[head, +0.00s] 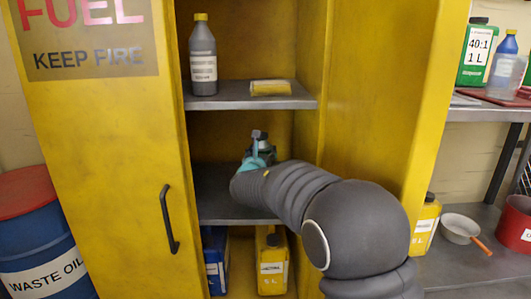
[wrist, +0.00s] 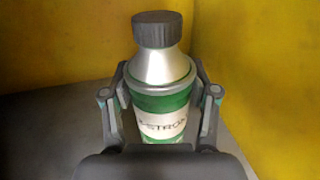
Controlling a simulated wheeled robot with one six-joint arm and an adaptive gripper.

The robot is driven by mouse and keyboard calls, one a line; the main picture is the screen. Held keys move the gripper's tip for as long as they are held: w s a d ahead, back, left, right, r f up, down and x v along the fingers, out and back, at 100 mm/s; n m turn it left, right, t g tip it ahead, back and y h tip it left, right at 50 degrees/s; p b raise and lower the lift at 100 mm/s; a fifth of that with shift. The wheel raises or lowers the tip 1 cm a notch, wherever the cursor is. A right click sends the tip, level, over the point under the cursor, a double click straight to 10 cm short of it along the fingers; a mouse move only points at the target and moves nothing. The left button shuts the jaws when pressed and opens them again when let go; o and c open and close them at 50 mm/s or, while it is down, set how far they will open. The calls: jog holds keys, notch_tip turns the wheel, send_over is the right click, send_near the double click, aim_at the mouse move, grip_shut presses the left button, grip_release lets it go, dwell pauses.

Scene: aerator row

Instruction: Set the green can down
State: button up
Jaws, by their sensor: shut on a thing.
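A green can (wrist: 160,103) with a silver shoulder, dark cap and white label stands upright between the fingers of my gripper (wrist: 160,85) in the wrist view. The fingers are shut on it from both sides. In the head view my gripper (head: 257,158) reaches inside the yellow cabinet, over the middle shelf (head: 222,190). The can is mostly hidden there behind the gripper and arm. Its base is hidden in both views, so I cannot tell whether it touches the shelf.
Yellow cabinet walls (wrist: 245,60) stand close behind and right of the can. The upper shelf (head: 232,103) holds a grey bottle (head: 203,62) and a yellow item (head: 270,88). Blue (head: 214,255) and yellow (head: 271,266) containers stand below. The middle shelf's left part is clear.

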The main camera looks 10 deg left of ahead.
jog(key=o, duration=1.5)
jog(key=shift+o, duration=0.2)
jog(key=shift+s+r, duration=0.1)
jog(key=shift+r, duration=0.05)
jog(key=s, duration=1.1)
jog(key=shift+s+d, duration=0.4)
